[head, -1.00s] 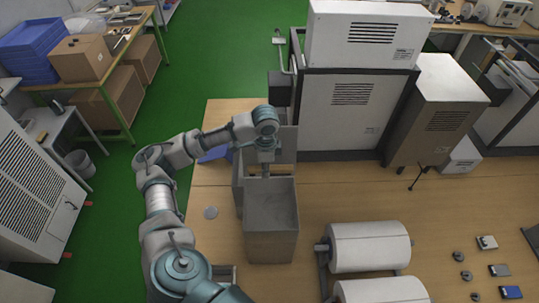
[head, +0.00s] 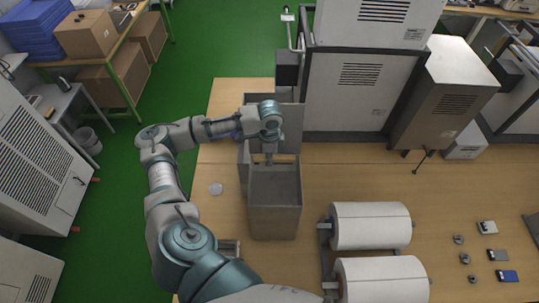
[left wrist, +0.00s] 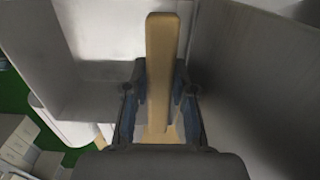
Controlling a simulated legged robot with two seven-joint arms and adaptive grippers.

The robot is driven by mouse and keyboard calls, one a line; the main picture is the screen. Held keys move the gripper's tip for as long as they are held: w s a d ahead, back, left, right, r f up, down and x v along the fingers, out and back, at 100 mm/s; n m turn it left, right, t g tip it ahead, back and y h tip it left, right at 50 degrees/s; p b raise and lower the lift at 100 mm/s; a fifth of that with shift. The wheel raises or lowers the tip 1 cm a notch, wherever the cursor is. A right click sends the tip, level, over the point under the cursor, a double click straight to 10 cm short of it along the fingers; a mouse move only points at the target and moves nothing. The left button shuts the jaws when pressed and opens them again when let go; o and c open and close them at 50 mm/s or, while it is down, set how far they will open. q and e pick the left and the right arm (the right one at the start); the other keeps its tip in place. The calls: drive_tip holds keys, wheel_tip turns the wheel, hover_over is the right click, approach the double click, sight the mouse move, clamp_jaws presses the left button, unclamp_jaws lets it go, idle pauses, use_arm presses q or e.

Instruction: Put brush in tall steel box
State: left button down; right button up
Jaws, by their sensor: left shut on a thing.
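My left gripper (head: 268,160) points down at the far edge of an open grey steel box (head: 274,222) on the wooden table. In the left wrist view the gripper (left wrist: 160,105) is shut on a pale wooden piece, the brush (left wrist: 161,60), between its dark fingers. The bristles are not visible. Grey box walls (left wrist: 245,60) rise close around the gripper in that view. My right gripper is not in view.
More grey steel panels (head: 290,115) stand just behind the box. A large white cabinet (head: 350,90) stands behind to the right. White rollers (head: 370,226) lie to the right front. Small parts lie far right.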

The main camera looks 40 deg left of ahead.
use_arm(q)
drive_tip(key=shift+d, duration=0.1)
drive_tip(key=c, duration=1.2)
unclamp_jaws()
drive_tip(key=shift+d, duration=0.1)
drive_tip(key=shift+c, duration=0.2)
drive_tip(key=o, duration=0.4)
drive_tip(key=shift+w+d+r, duration=0.1)
drive_tip(key=shift+d, duration=0.15)
drive_tip(key=r, duration=1.2)
drive_tip(key=shift+w+d, duration=0.1)
drive_tip(key=shift+d, duration=0.1)
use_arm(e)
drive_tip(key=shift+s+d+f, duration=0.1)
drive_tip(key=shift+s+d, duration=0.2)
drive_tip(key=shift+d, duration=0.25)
use_arm(q)
drive_tip(key=shift+a+f, duration=0.1)
drive_tip(key=shift+a, duration=0.2)
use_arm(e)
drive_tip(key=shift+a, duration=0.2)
use_arm(q)
drive_tip(key=shift+d, duration=0.15)
